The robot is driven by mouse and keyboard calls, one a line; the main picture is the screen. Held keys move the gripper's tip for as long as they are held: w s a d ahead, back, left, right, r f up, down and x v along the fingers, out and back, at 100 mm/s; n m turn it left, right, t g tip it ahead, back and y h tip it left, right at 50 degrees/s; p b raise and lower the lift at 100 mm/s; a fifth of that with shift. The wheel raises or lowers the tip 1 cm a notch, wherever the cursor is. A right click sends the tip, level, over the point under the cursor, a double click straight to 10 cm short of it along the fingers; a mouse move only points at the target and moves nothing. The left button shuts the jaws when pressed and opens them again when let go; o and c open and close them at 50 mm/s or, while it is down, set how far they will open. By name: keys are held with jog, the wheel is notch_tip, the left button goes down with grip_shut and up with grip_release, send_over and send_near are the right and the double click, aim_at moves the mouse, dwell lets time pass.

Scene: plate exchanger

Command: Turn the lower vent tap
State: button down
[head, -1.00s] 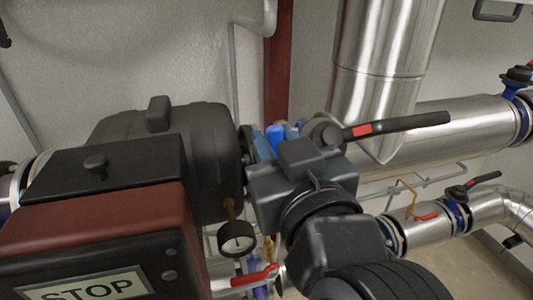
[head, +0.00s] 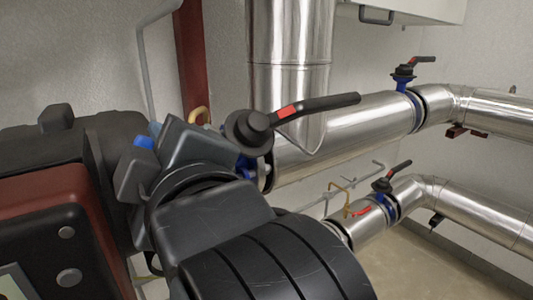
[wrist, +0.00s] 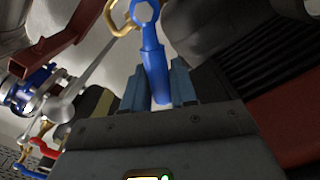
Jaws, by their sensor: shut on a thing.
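My gripper (wrist: 158,72) is shut on a blue tool (wrist: 155,62) with a straight handle and a ring end with an angular hole. The handle lies between the two fingers in the wrist view, with the ring pointing away from the palm. In the head view my gripper (head: 150,155) is left of centre, with a bit of the blue tool (head: 144,142) showing. A small red lever (head: 361,212) sits on a thin brass pipe (head: 347,190) at the lower right, apart from my gripper. I cannot tell which fitting is the lower vent tap.
A large black-handled valve lever (head: 317,104) stands close right of my gripper. Silver pipes (head: 345,130) run to the right, with blue-bodied valves. A dark red and black housing (head: 45,215) is at the left. A red-brown post (head: 190,60) stands behind.

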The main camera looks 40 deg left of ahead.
jog(key=f+n+b, duration=0.2)
jog(key=n+b, duration=0.1)
jog(key=shift+s+a+f+n, duration=0.1)
jog(key=shift+s+f+n, duration=0.1)
jog(key=shift+s+n, duration=0.15)
jog(key=shift+s+f+n+b, duration=0.1)
jog(key=shift+f+n+b, duration=0.2)
jog(key=shift+n+b, duration=0.45)
jog(key=shift+s+f+n+b, duration=0.1)
jog(key=shift+f+n+b, duration=0.2)
jog(key=shift+n+b, duration=0.4)
jog(key=shift+a, duration=0.1)
jog(key=c, duration=1)
grip_release()
jog(key=shift+v, duration=3.95)
jog(key=shift+w+r, duration=0.1)
